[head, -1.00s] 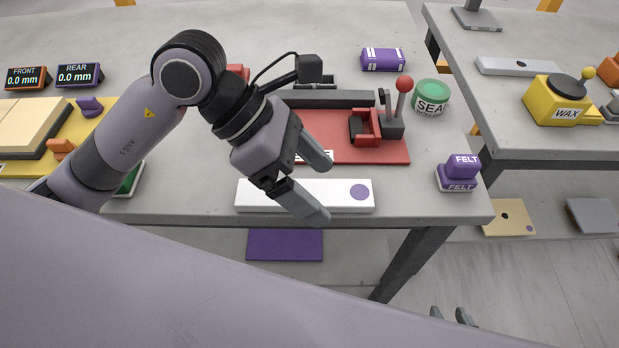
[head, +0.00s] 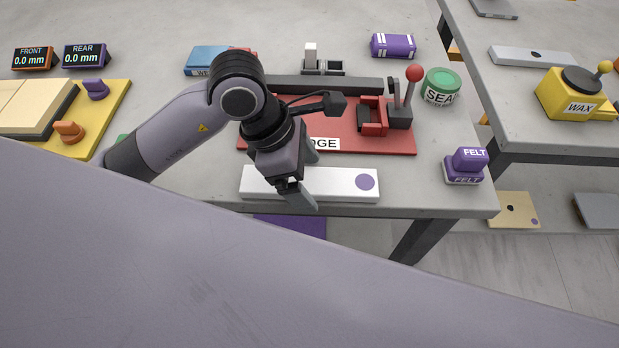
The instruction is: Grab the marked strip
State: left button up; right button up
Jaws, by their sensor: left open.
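A white strip (head: 335,184) with a purple dot near its right end lies along the front edge of the grey table. My left gripper (head: 309,178) is over the strip's middle, with its fingers open and pointing down. One finger shows on the strip's far side and the other at its near edge. The gripper covers part of the strip, and I cannot tell whether either finger touches it. My right gripper is not in view.
A red fixture (head: 350,139) with a red-knobbed lever stands just behind the strip. A purple FELT block (head: 466,165) and a green SEAL tin (head: 441,87) stand to the right. A yellow WAX unit (head: 575,100) and a grey strip (head: 531,55) are on the right table.

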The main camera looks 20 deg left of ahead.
pick_arm(q)
jog(key=c, duration=1.5)
jog(key=shift+r, duration=0.1)
